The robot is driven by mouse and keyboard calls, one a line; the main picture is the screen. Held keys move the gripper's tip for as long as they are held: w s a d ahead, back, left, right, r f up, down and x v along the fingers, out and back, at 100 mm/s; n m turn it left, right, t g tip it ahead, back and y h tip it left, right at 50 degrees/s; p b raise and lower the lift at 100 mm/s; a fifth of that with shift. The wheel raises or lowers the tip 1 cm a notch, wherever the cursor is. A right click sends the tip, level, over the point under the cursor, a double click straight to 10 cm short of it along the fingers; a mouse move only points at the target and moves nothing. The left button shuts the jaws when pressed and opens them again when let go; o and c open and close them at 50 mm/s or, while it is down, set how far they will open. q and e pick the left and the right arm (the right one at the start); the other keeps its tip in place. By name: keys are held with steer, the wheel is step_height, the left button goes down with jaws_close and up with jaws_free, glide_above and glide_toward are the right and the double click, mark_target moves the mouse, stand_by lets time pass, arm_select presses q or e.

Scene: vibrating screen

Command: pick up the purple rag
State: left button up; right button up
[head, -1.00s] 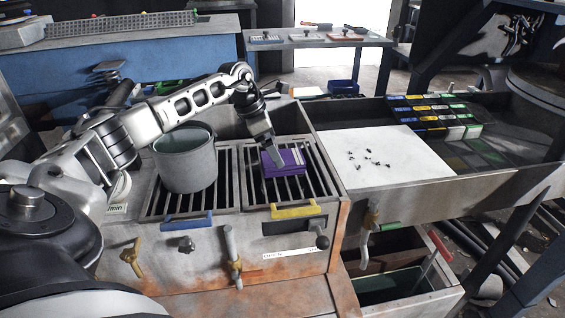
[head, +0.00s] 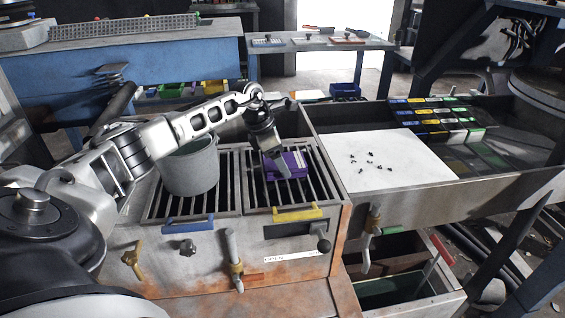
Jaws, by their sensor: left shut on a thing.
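The purple rag (head: 296,164) is a folded block on the right-hand slatted grate (head: 318,187) of the machine. My left arm reaches over from the left, and my left gripper (head: 281,169) points down at the rag. Its fingers are shut on the rag and cover the rag's left and front part. From this view I cannot tell whether the rag is clear of the slats. My right gripper is not in view.
A grey bucket (head: 190,166) stands on the left-hand grate, close below my left forearm. A yellow handle (head: 298,212) and a blue handle (head: 188,222) stick out along the front edge. A white sheet (head: 400,158) with small dark bits lies to the right.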

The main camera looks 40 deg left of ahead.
mark_target(287, 160)
arm_select(q)
steer(key=shift+r, duration=0.15)
steer(key=shift+r, duration=0.25)
step_height(287, 160, up, 2)
steer(key=shift+r, duration=0.15)
steer(key=s+r, duration=0.4)
steer(key=r, duration=0.1)
steer(key=shift+s+d+r, duration=0.1)
steer(key=shift+s+d, duration=0.05)
steer(key=shift+d, duration=0.05)
steer(key=s+d+r+b, duration=0.1)
steer(key=s+r, duration=0.3)
steer(key=s, duration=0.5)
steer(key=shift+s+d+r+b, duration=0.25)
steer(key=shift+d+r+b, duration=0.1)
steer(key=shift+b, duration=0.2)
steer(key=shift+o, duration=0.5)
